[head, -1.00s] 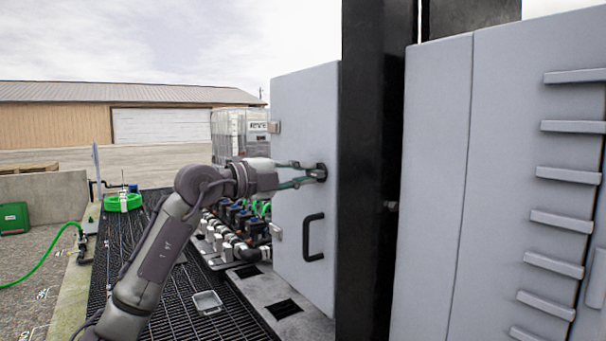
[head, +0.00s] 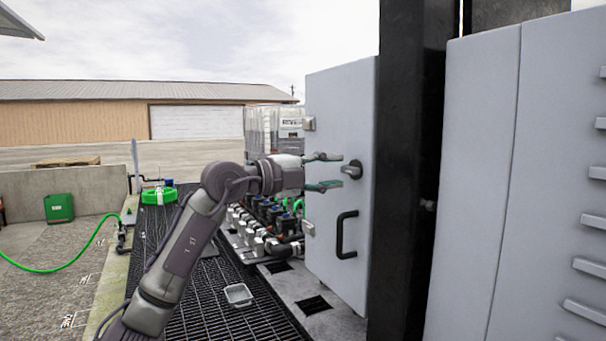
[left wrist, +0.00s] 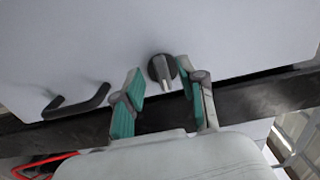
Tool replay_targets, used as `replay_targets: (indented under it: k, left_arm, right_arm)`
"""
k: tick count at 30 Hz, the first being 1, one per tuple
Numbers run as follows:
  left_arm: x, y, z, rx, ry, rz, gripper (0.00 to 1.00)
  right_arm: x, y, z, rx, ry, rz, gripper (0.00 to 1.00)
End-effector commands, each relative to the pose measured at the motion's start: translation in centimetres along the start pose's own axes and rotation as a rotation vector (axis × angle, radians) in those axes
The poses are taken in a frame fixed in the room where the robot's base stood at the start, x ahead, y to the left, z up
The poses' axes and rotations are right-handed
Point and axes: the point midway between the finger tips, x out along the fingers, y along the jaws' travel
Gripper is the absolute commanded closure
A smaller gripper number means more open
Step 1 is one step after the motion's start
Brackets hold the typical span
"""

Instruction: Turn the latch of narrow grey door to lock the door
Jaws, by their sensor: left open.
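The narrow grey door (head: 335,195) stands left of a black post in the head view. Its dark latch (head: 352,170) sits near the right edge, above a black pull handle (head: 346,235). My left gripper (head: 324,172) is open and empty, with its fingers pointing at the latch and a small gap between them. In the left wrist view the latch knob (left wrist: 162,71) lies just beyond and between the spread fingertips (left wrist: 160,75) of my left gripper, and the handle (left wrist: 77,101) is at the left. My right gripper is not in view.
A black post (head: 411,150) stands right beside the door, with a wider grey cabinet (head: 475,180) beyond it. Pipes and valves (head: 270,225) lie behind my left arm. A small grey tray (head: 238,295) rests on the black grating.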

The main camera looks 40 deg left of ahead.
Motion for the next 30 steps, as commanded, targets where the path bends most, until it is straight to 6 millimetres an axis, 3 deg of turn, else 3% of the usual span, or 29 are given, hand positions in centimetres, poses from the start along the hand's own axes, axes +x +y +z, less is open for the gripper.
replay_targets:
  k: [6, 15, 21, 30]
  left_arm:
    - [-4.7, 0.2, 0.1, 0.001, -0.004, 0.006, 0.59]
    - [-8.6, 0.1, 0.0, -0.001, 0.0, 0.0, 0.59]
    - [-9.8, 0.0, 0.1, 0.0, -0.001, -0.001, 0.59]
    - [-10.0, 0.0, 0.1, 0.0, -0.001, -0.001, 0.59]
  right_arm:
    - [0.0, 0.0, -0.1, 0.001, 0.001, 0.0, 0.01]
    - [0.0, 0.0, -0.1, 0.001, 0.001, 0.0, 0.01]
    - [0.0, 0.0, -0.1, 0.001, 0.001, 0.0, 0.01]
    - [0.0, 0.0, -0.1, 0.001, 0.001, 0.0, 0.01]
